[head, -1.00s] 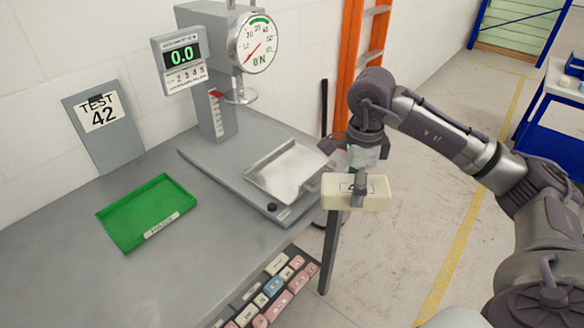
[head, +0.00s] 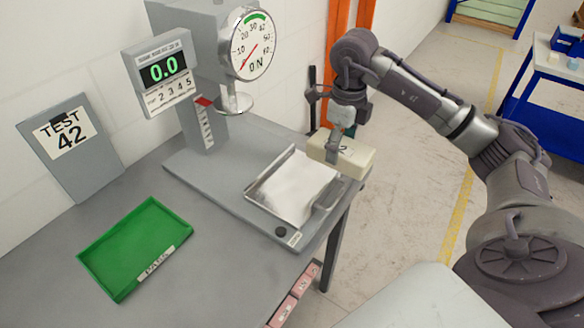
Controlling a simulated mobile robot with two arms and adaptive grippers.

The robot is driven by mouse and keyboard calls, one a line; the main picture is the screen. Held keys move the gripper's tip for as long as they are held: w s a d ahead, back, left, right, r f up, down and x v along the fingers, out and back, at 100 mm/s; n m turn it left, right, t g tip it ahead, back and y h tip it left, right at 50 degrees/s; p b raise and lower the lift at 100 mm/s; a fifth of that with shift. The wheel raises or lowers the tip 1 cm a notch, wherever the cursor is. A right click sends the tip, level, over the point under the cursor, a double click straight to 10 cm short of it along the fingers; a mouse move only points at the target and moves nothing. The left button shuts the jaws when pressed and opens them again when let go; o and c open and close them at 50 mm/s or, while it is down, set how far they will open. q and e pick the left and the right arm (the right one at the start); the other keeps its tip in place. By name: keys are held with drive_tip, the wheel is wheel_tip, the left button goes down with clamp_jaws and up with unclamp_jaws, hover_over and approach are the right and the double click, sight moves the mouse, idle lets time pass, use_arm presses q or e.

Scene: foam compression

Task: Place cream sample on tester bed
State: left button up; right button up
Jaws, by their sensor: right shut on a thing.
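The cream sample (head: 352,160) is a pale block with a dark mark on top. My right gripper (head: 338,150) is shut on it, with one finger across its near face. The block is held near the right rear corner of the tester bed (head: 262,192), a shallow metal tray with a raised rim and a handle on its right. In the picture the block overlaps the tray's edge; I cannot tell its exact height above it. The tester (head: 205,120) has a round force dial at 0 and a display reading 0.0. My left gripper is not in view.
A round press plate (head: 235,103) hangs over the rear of the tester base. An empty green tray (head: 135,245) lies at the left of the table, and a TEST 42 sign (head: 70,148) leans on the wall.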

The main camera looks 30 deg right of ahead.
sight(306, 157)
drive_tip(key=w+a+f+p, duration=0.1)
drive_tip(key=w+a+f, duration=0.1)
drive_tip(key=w+a, duration=0.1)
drive_tip(key=w+a+f+p, duration=0.1)
drive_tip(key=w+a+f, duration=0.1)
drive_tip(key=shift+a+p, duration=0.25)
drive_tip(key=shift+p, duration=0.1)
drive_tip(key=shift+w+a+f+p, duration=0.3)
drive_tip(key=shift+w+a+f, duration=0.3)
drive_tip(key=shift+w+f, duration=0.3)
wheel_tip(306, 157, down, 3)
drive_tip(key=shift+s+f+p, duration=0.15)
drive_tip(key=shift+p, duration=0.65)
drive_tip(key=shift+f, duration=0.2)
drive_tip(key=shift+f+b, duration=0.25)
drive_tip(key=shift+b, duration=0.05)
drive_tip(key=o, duration=0.8)
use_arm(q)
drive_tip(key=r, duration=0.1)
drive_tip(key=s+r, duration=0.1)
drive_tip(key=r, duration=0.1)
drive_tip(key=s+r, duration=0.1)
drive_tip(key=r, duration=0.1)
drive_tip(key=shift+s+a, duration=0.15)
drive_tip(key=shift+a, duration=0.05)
use_arm(e)
drive_tip(key=shift+r, duration=0.15)
